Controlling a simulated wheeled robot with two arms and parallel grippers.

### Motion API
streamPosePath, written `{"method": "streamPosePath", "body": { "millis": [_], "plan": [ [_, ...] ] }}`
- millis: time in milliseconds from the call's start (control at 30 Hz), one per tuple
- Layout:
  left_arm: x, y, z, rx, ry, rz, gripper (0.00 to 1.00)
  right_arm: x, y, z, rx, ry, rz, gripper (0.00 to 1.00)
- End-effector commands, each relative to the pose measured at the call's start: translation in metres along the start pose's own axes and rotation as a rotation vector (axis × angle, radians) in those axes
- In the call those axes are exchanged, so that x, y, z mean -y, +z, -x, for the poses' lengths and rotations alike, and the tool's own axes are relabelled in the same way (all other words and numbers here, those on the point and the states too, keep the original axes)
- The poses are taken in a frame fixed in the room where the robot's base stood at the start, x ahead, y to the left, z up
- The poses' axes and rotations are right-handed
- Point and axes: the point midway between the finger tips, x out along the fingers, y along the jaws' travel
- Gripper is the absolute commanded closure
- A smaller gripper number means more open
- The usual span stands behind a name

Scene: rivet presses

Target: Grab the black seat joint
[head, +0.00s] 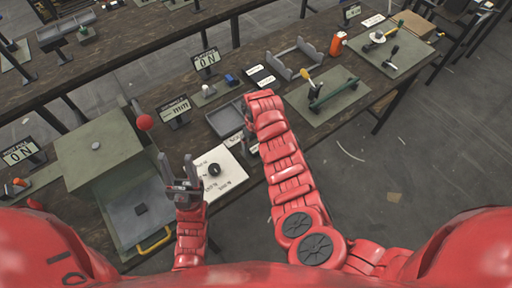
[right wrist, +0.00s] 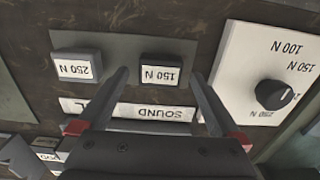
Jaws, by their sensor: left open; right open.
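My left gripper (head: 177,160) is open and empty, pointing up beside the white dial panel (head: 216,174). My right gripper (head: 246,130) is over the bench near the grey tray (head: 228,116). In the right wrist view its open fingers (right wrist: 160,76) frame a block labelled 150 N (right wrist: 161,72), without a visible grip. A block labelled 250 N (right wrist: 77,66) sits beside it.
The green press (head: 97,146) with a red ball lever (head: 144,122) and yellow handle (head: 154,239) stands at left. A black dial knob (right wrist: 274,93) is on the white panel. ON signs (head: 206,60), a grey fixture (head: 292,60) and a tool mat (head: 328,96) occupy the bench.

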Motion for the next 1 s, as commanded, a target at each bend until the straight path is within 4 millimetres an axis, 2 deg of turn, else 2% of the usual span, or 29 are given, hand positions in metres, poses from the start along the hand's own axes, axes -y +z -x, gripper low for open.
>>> {"method": "streamPosePath", "body": {
  "millis": [200, 433, 467, 900, 1000],
  "plan": [
    [0.0002, -0.0006, -0.0039, 0.0, 0.0, 0.0, 0.5, 0.0008, 0.0009, -0.0101, 0.001, 0.001, 0.002, 0.0],
    [0.0002, -0.0006, -0.0036, 0.0, 0.0, 0.0, 0.5, 0.0005, 0.0009, -0.0109, 0.001, 0.001, 0.002, 0.0],
    [0.0002, -0.0006, -0.0036, 0.0, 0.0, 0.0, 0.5, 0.0005, 0.0009, -0.0109, 0.001, 0.001, 0.002, 0.04],
    [0.0002, -0.0006, -0.0037, 0.0, 0.0, 0.0, 0.5, 0.0004, 0.0007, -0.0105, 0.0, 0.001, 0.002, 0.83],
    [0.0002, -0.0006, -0.0036, 0.0, 0.0, 0.0, 0.5, 0.0004, 0.0007, -0.0105, 0.0, 0.001, 0.002, 0.86]
  ]
}}
